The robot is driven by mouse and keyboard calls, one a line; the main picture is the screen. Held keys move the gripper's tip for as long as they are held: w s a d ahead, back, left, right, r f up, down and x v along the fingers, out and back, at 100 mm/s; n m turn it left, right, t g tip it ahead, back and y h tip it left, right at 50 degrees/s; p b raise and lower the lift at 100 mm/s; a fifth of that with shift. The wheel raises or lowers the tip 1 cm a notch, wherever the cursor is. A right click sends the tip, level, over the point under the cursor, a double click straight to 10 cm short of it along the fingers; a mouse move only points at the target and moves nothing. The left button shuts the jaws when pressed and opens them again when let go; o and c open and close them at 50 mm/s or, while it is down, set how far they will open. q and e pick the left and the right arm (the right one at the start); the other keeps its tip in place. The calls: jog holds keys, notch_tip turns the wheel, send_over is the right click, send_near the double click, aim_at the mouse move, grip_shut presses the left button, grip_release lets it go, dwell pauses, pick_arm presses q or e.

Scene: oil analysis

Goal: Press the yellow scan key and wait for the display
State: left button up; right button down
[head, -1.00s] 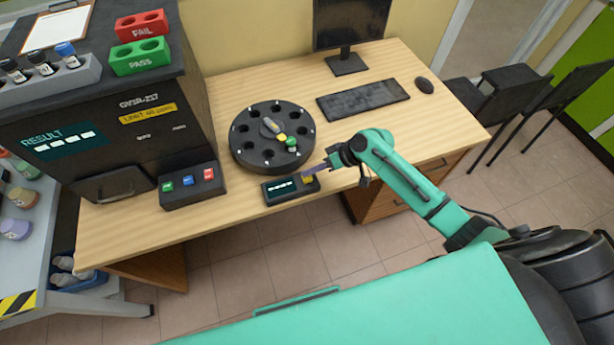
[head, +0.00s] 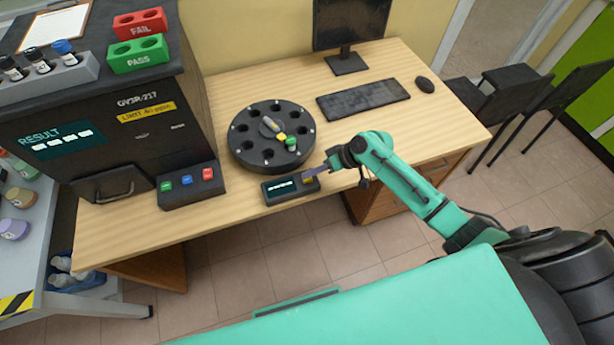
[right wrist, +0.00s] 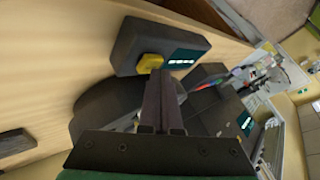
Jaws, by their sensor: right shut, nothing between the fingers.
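The dark scanner box (head: 281,190) lies near the front edge of the desk. Its small display (head: 281,187) is lit with a row of pale marks; the display also shows in the right wrist view (right wrist: 184,59). The yellow scan key (right wrist: 150,63) sits beside the display, and in the head view the fingers partly cover it. My right gripper (head: 308,175) is shut and empty, its fingertips at the key. In the right wrist view its fingertips (right wrist: 160,78) overlap the key's edge; I cannot tell whether they touch. My left gripper is not in view.
A round black carousel (head: 270,158) stands just behind the scanner box. A dark analyser with a button panel (head: 190,185) is to the left. A keyboard (head: 362,100), mouse and monitor are at the back right. Bare desk lies left of the scanner.

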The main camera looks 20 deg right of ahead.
aim_at(311, 178)
jog(key=shift+f, duration=0.35)
dwell(0.5)
jog(key=shift+r+p, duration=0.7)
jog(key=shift+r, duration=0.25)
notch_tip(311, 178, up, 5)
jog(key=p, duration=0.5)
jog(key=shift+r, duration=0.1)
